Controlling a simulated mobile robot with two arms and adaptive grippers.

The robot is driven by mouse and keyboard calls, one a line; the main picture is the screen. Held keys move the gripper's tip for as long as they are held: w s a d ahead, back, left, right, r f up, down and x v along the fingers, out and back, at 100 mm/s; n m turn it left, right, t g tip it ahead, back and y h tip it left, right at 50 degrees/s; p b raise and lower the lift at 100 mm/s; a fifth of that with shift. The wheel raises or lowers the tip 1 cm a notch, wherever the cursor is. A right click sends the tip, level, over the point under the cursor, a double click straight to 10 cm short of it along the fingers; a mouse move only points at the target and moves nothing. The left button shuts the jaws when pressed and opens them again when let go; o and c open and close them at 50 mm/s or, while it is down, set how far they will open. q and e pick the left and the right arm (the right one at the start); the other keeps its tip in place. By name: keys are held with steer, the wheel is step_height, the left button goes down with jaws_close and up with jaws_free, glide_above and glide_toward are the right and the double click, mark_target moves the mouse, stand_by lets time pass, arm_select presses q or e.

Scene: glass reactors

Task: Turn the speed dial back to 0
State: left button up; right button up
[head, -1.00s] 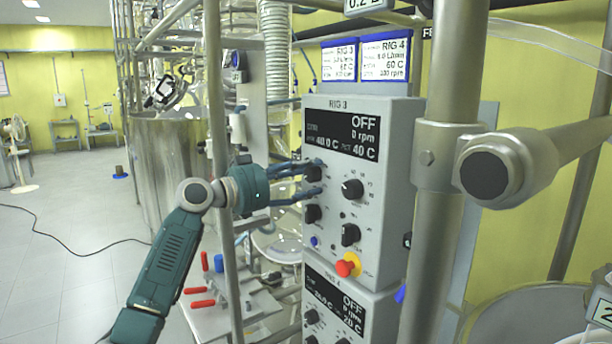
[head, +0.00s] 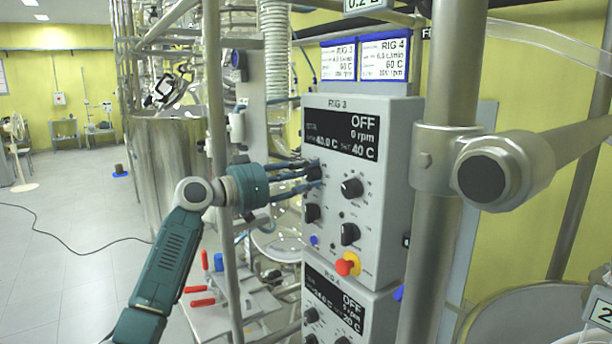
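The RIG 3 control box (head: 384,170) stands right of centre. Its display (head: 342,136) reads OFF, 0 rpm and 40 C. Its black upper left dial (head: 314,171) sits just below the display, partly hidden by fingers; the dial labels are too small to read. My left gripper (head: 317,174) reaches in from the left, its fingertips above and below this dial and seemingly closed against it. Other black dials are at upper right (head: 352,187), lower left (head: 312,213) and lower right (head: 350,234). My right gripper is not in view.
A red knob on a yellow base (head: 348,264) sits low on the box. The RIG 4 box (head: 350,305) is below. A thick metal post (head: 437,240) with a clamp stands close on the right. A thin upright pole (head: 217,130) stands beside my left arm.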

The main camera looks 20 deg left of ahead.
arm_select(q)
steer(key=o, duration=0.4)
steer(key=shift+f, duration=0.2)
steer(key=shift+a, duration=0.1)
steer(key=v, duration=1.2)
